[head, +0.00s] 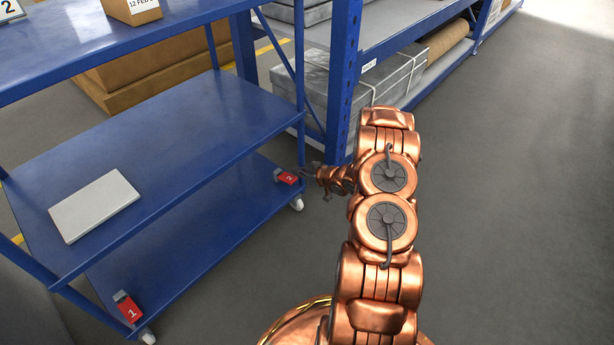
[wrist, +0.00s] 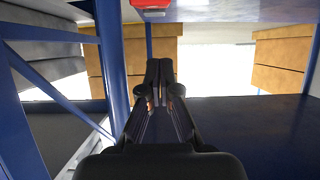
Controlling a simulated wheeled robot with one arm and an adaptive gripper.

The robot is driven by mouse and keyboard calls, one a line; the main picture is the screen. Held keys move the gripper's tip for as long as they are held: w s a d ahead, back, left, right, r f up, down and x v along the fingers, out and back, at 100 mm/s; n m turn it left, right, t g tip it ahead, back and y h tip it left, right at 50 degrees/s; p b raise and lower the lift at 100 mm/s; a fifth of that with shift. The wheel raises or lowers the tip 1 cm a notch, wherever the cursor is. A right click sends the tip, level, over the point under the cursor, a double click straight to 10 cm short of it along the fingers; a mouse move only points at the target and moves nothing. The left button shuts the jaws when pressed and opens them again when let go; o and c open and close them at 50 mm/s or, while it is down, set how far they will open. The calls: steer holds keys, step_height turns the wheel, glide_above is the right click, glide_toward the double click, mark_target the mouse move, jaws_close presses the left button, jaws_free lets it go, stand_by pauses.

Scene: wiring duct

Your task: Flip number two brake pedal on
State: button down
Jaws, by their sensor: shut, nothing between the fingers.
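The number two brake pedal (head: 288,178) is a small red piece marked 2 at the right corner of the blue cart, above a caster. A red piece with a pale mark, apparently this pedal (wrist: 151,4), is cut off by the top edge of the wrist view. My gripper (head: 309,173) is just right of the pedal in the head view, small and partly hidden by my arm. In the wrist view my gripper (wrist: 160,66) has its dark fingers together, empty, below the red piece. I cannot tell whether it touches the pedal.
The blue cart (head: 165,135) carries a pale flat slab (head: 94,206). A red pedal marked 1 (head: 130,308) sits at its near corner. A blue rack post (head: 344,85) and wrapped grey boxes (head: 385,78) stand close behind my gripper. Grey floor (head: 520,200) at right is clear.

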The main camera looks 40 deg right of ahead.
mark_target(288, 178)
steer(key=f, duration=0.1)
steer(key=w+f+b, duration=0.2)
steer(key=f, duration=0.1)
steer(key=shift+a, duration=0.25)
steer(key=shift+f, duration=0.65)
steer(key=shift+d, duration=0.15)
